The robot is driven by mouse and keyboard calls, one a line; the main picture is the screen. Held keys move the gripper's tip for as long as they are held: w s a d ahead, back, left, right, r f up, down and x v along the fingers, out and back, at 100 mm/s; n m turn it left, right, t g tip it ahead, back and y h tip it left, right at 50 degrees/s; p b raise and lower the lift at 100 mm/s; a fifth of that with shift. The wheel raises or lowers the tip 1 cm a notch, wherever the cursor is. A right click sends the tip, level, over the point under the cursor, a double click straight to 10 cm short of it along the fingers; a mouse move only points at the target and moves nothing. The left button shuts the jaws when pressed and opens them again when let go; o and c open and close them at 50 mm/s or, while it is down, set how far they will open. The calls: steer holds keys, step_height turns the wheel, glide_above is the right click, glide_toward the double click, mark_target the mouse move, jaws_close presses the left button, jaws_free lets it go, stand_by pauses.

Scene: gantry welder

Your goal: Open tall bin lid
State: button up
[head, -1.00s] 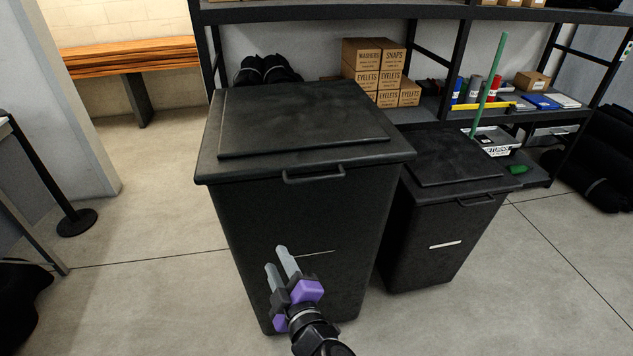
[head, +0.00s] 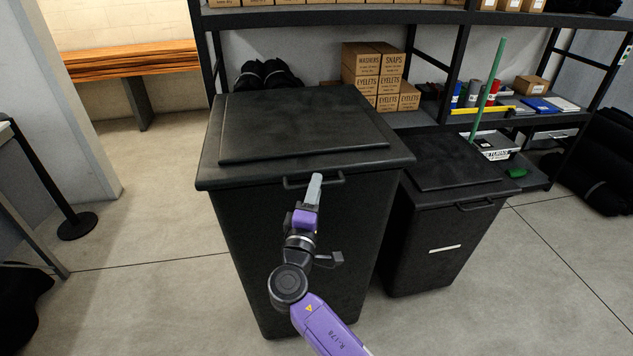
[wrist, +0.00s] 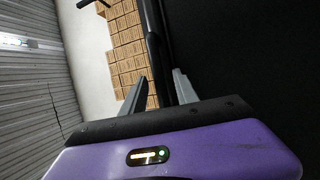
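The tall black bin (head: 265,240) stands upright with its flat lid (head: 290,115) closed. A bar handle (head: 298,183) sits on the lid's front edge. My gripper (head: 317,179) is at the right part of this handle, in front of the bin, with its grey fingers pointing up and toward it. In the wrist view, the two fingers (wrist: 159,76) stand apart, with a dark bar or lid edge (wrist: 158,40) running between or beyond them. I cannot tell whether they touch the handle. The bin's dark front fills the right of the wrist view.
A shorter black lidded bin (head: 430,235) stands close on the right. A dark shelf rack (head: 430,17) with cardboard boxes (head: 373,70) is behind. A barrier post base (head: 77,225) stands at left. The floor (head: 150,200) left of the tall bin is clear.

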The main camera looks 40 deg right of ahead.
steer(key=shift+x, duration=0.9)
steer(key=shift+c, duration=0.5)
jaws_close()
stand_by(0.4)
